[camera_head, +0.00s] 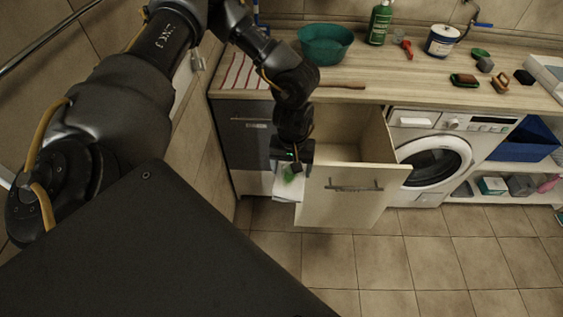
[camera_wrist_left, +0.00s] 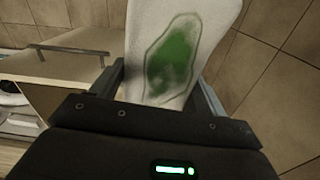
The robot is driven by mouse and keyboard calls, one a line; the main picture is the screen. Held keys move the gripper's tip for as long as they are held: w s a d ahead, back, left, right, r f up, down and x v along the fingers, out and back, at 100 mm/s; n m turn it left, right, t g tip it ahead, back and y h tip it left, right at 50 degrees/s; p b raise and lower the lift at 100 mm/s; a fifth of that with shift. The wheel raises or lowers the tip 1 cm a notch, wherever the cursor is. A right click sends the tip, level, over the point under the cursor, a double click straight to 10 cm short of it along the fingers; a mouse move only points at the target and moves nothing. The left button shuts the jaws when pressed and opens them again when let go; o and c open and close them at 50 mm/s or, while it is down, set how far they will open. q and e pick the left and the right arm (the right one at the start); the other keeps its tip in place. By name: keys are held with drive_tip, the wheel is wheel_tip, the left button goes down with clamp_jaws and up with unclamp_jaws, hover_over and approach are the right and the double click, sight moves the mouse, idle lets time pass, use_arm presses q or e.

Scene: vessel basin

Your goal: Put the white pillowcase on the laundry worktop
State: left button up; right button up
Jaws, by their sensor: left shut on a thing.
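My left gripper (camera_head: 293,163) is shut on the white pillowcase (camera_head: 284,187) and holds it beside the left edge of the open drawer's front, below worktop height. In the left wrist view the white pillowcase (camera_wrist_left: 205,25) is between the fingers of the gripper (camera_wrist_left: 160,85) and carries a large green stain. Its far end runs out of that view. The laundry worktop (camera_head: 375,78) is a light wood-grain surface along the wall. My right gripper is not in view.
An open drawer (camera_head: 350,197) juts out below the worktop, beside a washing machine (camera_head: 432,165). On the worktop are a teal basin (camera_head: 326,44), a striped cloth (camera_head: 246,72), a green bottle (camera_head: 379,22), a white tub (camera_head: 441,41) and several brushes and blocks. The worktop's middle front is mostly clear.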

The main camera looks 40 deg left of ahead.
use_arm(q)
drive_tip(key=s+d+f+m+b, duration=0.1)
drive_tip(key=d+f+m+b, duration=0.2)
drive_tip(key=d+b, duration=0.8)
drive_tip(key=d+f+m+b, duration=0.3)
drive_tip(key=d+f+b, duration=0.5)
drive_tip(key=b, duration=1.1)
drive_tip(key=d, duration=0.3)
drive_tip(key=shift+s, duration=0.35)
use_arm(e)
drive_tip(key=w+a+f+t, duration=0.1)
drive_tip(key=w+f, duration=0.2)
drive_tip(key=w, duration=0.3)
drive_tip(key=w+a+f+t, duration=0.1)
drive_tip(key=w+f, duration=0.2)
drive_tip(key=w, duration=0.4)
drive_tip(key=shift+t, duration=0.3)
